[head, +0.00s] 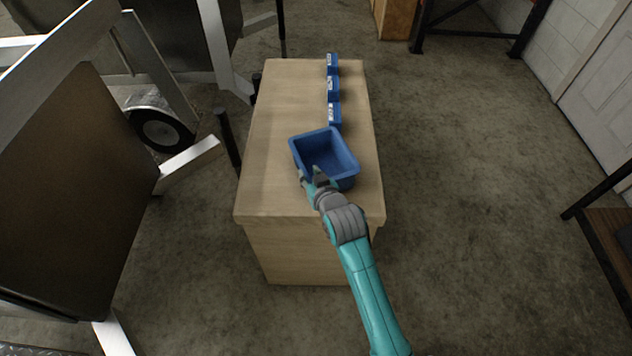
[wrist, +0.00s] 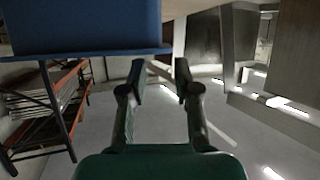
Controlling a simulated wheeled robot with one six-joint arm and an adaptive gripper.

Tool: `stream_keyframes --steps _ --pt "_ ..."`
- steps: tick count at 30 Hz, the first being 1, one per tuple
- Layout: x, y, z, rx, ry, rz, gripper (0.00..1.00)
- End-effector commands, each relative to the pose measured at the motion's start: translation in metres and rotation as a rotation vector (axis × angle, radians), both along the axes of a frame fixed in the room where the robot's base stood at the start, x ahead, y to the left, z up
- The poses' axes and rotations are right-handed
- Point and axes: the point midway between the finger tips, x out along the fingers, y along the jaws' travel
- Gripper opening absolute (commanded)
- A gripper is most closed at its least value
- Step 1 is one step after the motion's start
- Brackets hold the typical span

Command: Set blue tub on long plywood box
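The blue tub (head: 345,170) is upright on the near part of the long plywood box (head: 275,165), its open top facing up. It looks empty. My gripper (head: 312,175) is at the tub's near left corner, with its fingertips close to the rim. In the wrist view, which looks upside down, the tub (wrist: 85,25) fills the upper left with its rim lowest. My gripper (wrist: 160,70) has its fingers apart there, with nothing visible between them. Whether a fingertip touches the rim, I cannot tell.
Several small blue bins, including the nearest one (head: 334,112), stand in a row behind the tub along the box's right side. Aluminium trailers (head: 75,180) stand at the left, close to the box. Bare floor (head: 470,180) lies to the right.

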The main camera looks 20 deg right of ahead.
Motion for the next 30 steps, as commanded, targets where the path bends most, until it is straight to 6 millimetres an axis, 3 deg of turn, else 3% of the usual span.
stream_keyframes --steps 3,9,23,26,30 --pt "-0.021 -0.001 0.008 0.0 0.0 0.0 0.31" --pt "-0.042 -0.002 0.017 0.0 0.001 0.0 0.31" --pt "-0.055 -0.004 0.014 -0.001 0.002 -0.001 0.31" --pt "-0.074 -0.007 0.003 0.001 0.0 -0.004 0.31" --pt "-0.121 -0.012 -0.019 0.002 -0.008 -0.009 0.31"
